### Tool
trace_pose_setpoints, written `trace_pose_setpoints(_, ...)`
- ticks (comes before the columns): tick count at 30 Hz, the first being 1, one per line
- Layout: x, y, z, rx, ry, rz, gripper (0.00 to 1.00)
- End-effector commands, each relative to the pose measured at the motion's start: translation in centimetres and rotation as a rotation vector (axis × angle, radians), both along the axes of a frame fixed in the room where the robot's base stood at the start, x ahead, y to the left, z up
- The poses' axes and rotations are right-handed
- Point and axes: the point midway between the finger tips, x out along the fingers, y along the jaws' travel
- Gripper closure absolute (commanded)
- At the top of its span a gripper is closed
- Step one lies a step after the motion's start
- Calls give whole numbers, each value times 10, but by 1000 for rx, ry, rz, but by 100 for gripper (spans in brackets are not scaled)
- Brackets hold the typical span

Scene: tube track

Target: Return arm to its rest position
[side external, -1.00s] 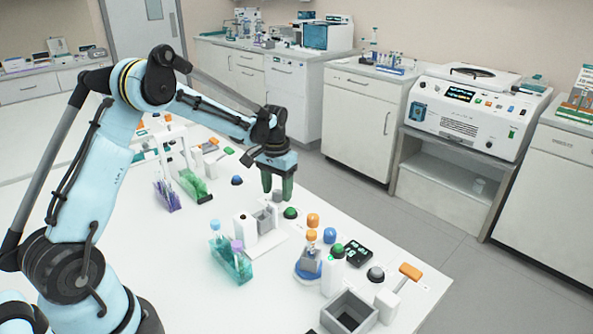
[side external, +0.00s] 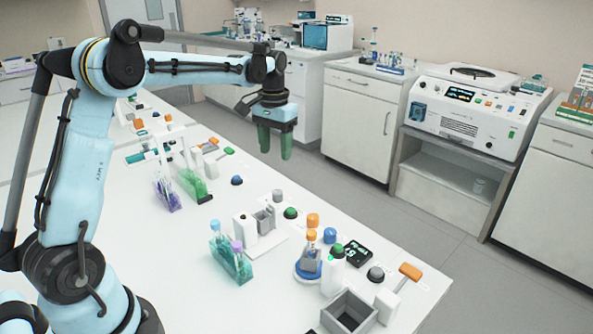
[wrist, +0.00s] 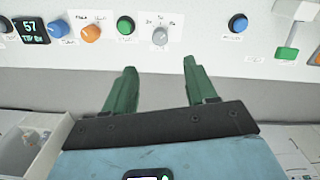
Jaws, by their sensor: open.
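My gripper (side external: 275,143) is raised above the far edge of the white bench (side external: 130,262) in the side external view. Its two green fingers point down and are apart, with nothing between them. In the wrist view my gripper (wrist: 163,80) also shows open and empty, with the bench edge and its buttons beyond the fingertips. The fingers touch nothing that I can see.
Below stand a rack of teal tubes (side external: 230,262), a purple tube rack (side external: 167,191), a green tube rack (side external: 194,186), a tube on a blue round base (side external: 308,266) and an open grey box (side external: 347,311). Buttons line the far edge. The air around my gripper is clear.

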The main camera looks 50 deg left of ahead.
Motion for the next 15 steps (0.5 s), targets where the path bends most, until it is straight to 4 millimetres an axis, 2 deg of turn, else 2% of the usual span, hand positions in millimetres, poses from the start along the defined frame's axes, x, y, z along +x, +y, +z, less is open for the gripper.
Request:
trace_pose_setpoints(10, -1, -3, 2, 2, -7, -3, 44)
trace_pose_setpoints(15, -14, -22, 17, 18, -63, -29, 44)
